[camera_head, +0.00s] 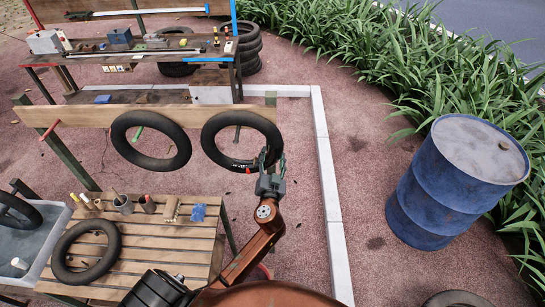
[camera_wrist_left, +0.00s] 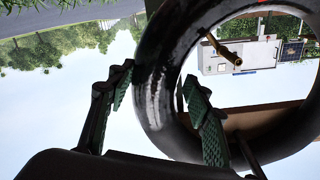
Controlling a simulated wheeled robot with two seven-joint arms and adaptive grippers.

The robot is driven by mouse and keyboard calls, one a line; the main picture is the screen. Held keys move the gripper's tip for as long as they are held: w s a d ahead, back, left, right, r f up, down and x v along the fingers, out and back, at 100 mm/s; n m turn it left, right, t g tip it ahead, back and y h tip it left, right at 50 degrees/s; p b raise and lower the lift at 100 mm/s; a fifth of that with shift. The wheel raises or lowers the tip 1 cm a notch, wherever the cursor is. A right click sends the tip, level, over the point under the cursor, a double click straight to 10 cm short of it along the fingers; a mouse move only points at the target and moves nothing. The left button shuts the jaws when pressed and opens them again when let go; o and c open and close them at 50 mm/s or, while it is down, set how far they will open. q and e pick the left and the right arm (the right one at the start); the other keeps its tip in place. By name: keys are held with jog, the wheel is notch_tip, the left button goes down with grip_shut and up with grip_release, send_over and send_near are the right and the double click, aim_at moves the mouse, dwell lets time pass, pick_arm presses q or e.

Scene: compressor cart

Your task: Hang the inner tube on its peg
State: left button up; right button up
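A black inner tube (camera_head: 208,137) with a small white and red marking stands upright against the right part of a wooden beam (camera_head: 85,116). My left gripper (camera_head: 271,160) is at its lower right rim. In the left wrist view the two green-padded fingers (camera_wrist_left: 157,82) lie on either side of the tube's rim (camera_wrist_left: 155,100), closed in close to it. A brown rod (camera_wrist_left: 222,50) shows inside the tube's opening there; I cannot tell whether it passes through. The tube's own peg is not clear in the head view. My right gripper is not in view.
Another tube (camera_head: 122,148) hangs at left on the beam, with a green peg. A red peg (camera_head: 49,131) is further left. A slatted table (camera_head: 150,240) holds a tube and small items. A blue drum (camera_head: 440,195) stands right, with free floor between.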

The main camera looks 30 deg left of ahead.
pick_arm(q)
jog(key=shift+o, duration=0.7)
jog(key=shift+f, duration=0.1)
jog(key=shift+s+d, duration=0.1)
jog(key=shift+s, duration=0.1)
jog(key=v, duration=1.1)
jog(key=shift+s+d, duration=0.15)
jog(key=shift+s, duration=0.15)
